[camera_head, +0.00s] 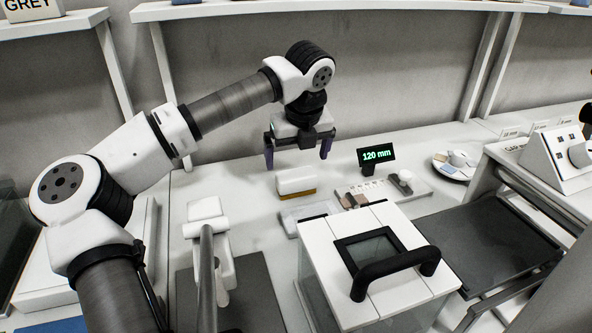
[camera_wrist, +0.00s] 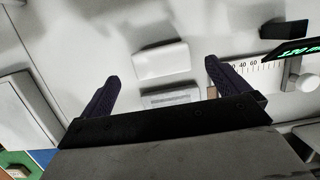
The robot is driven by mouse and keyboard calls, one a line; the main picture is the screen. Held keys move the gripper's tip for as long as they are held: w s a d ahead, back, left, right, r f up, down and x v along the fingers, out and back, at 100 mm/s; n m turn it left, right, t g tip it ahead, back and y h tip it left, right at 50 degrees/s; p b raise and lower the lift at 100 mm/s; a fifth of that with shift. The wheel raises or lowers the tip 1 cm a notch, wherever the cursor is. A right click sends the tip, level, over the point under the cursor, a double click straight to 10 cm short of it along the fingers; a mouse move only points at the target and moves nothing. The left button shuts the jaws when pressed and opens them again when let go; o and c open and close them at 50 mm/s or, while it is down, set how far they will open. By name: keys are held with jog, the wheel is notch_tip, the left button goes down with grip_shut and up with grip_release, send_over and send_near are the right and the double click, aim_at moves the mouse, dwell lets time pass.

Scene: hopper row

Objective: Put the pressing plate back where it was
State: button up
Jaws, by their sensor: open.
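My gripper (camera_head: 297,156) is open and empty, pointing down above the back of the worktop. Its two dark fingers stand apart in the wrist view (camera_wrist: 161,76). A white block (camera_head: 296,179) with a brown lower edge lies below the gripper. It shows between and beyond the fingertips in the wrist view (camera_wrist: 161,58). A low pale-grey piece with a slot (camera_head: 292,219) lies just in front of it, also in the wrist view (camera_wrist: 170,97). I cannot tell for certain which piece is the pressing plate.
A clear-sided box with a white lid (camera_head: 318,250) and black handle (camera_head: 395,271) stands in front. A display reading 120 mm (camera_head: 376,155) and a scale with small blocks (camera_head: 365,190) are to the right. A plate with small items (camera_head: 453,166) lies farther right. A white fixture (camera_head: 207,211) stands left.

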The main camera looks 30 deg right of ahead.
jog(key=v, duration=0.6)
dwell(0.5)
